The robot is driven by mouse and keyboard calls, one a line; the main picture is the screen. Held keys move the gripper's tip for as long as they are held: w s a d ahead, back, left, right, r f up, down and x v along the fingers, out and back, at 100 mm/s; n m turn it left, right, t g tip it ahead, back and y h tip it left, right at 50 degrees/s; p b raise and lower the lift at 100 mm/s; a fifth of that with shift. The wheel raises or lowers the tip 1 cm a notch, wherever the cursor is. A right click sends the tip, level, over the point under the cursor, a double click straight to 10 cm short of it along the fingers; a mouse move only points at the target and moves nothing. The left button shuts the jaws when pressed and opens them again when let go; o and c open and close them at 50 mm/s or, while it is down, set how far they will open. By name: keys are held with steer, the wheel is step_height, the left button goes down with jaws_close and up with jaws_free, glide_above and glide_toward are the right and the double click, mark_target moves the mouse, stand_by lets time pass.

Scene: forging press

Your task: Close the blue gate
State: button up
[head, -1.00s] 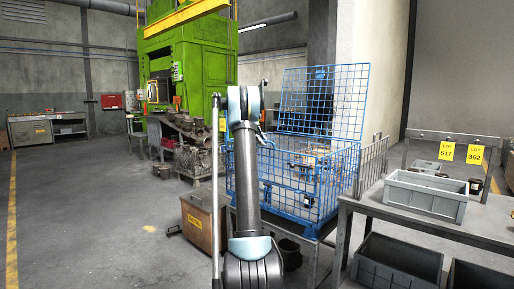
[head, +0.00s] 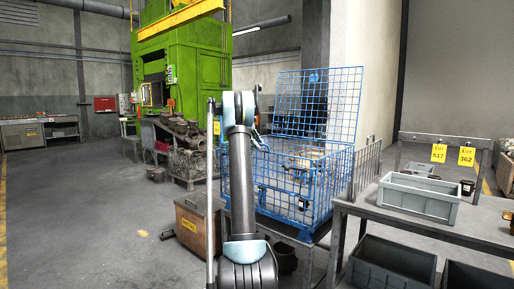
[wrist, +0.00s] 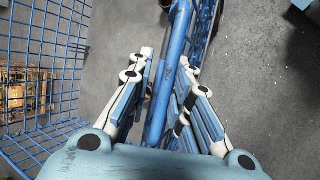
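The blue wire-mesh cage (head: 300,217) stands right of my arm in the head view. A tall blue mesh panel (head: 325,92) stands upright above its rim; I cannot tell for sure which panel is the gate. My gripper (wrist: 167,62) is at the cage's left side, mostly hidden behind my arm in the head view. In the wrist view its fingers are apart, one on each side of a blue tubular bar (wrist: 167,95), with gaps visible. Blue mesh (wrist: 45,60) spreads to the left of the bar.
A brown metal bin (head: 198,228) stands left of my arm. A bench with a grey tray (head: 418,197) is on the right, with dark bins (head: 392,262) below. A green press (head: 182,65) stands behind. The floor at left is open.

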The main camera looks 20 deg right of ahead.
steer(key=shift+a+r, duration=0.3)
steer(key=shift+r, duration=0.1)
steer(key=v, duration=1.1)
steer(key=shift+w, duration=0.1)
